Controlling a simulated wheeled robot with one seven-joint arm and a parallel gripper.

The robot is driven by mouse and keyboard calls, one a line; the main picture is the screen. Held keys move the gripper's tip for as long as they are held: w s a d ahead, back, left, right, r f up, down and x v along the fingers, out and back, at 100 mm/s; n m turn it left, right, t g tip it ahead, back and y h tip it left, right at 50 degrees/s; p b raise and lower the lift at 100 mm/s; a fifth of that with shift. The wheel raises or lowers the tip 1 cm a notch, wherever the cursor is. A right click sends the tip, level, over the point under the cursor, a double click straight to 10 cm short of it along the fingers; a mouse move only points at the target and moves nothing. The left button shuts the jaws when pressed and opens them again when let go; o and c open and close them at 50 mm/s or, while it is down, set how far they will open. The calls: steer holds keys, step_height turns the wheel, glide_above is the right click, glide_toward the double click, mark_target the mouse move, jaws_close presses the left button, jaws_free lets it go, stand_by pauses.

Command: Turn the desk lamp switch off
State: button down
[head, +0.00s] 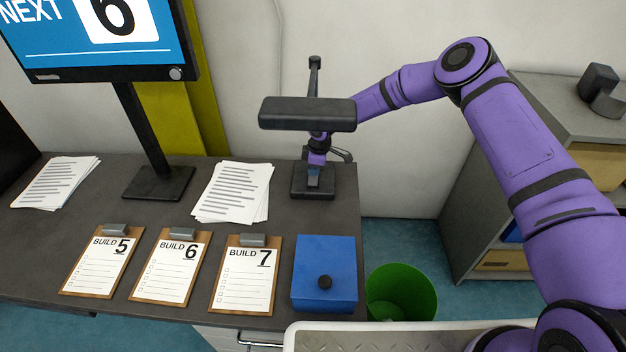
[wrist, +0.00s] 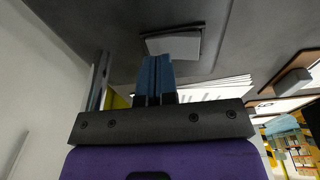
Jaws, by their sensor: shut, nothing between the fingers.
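The desk lamp has a dark rectangular head (head: 308,114) and a dark square base (head: 325,190) at the back right corner of the desk. My gripper (head: 314,181) is under the lamp head, with its blue fingers pointing down over the base. In the wrist view the fingers (wrist: 155,62) are shut together with nothing between them. Their tips are at or close to a light grey rocker-like plate (wrist: 172,46) on the lamp base; I cannot tell whether they touch. The plate looks like the switch, partly hidden by the fingers; its position is unclear.
A blue box (head: 325,262) with a black knob stands in front of the lamp. Papers (head: 233,192) and several clipboards (head: 243,280) lie to the left. A monitor (head: 95,35) stands further left. A green bin (head: 400,291) is on the floor beside the desk.

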steer(key=shift+r, duration=3.05)
